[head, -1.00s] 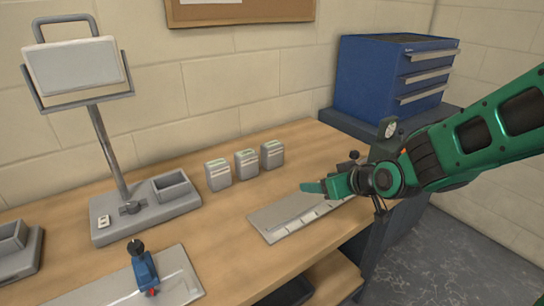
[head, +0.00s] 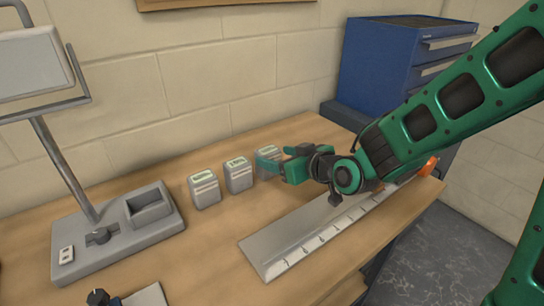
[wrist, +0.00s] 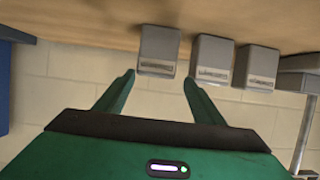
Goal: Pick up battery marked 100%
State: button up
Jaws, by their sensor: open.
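Three grey batteries with pale green labels stand upright in a row on the workbench: a left one (head: 204,190), a middle one (head: 238,175) and a right one (head: 268,152). The label marks are too small to read surely. My gripper (head: 266,167) is open and empty, in front of the right battery and partly hiding it. In the wrist view, which looks upside down, that battery (wrist: 159,48) lies just beyond and between the open fingertips (wrist: 158,82). The other two batteries, the middle (wrist: 212,60) and the left (wrist: 257,66), stand to one side of the fingers.
A grey plate with tick marks (head: 285,245) lies under my arm along the bench front. A grey stand with an open box (head: 118,225) is at left. A blue drawer cabinet (head: 385,65) stands at back right. The wall is close behind the batteries.

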aim_at(273, 154)
jog(key=x, duration=0.5)
jog(key=shift+w+d, duration=0.3)
jog(key=shift+w, duration=0.05)
jog(key=shift+x, duration=2.55)
jog(key=shift+c, duration=0.5)
jog(key=c, duration=0.8)
jog(key=shift+r, duration=0.2)
jog(key=shift+c, duration=0.2)
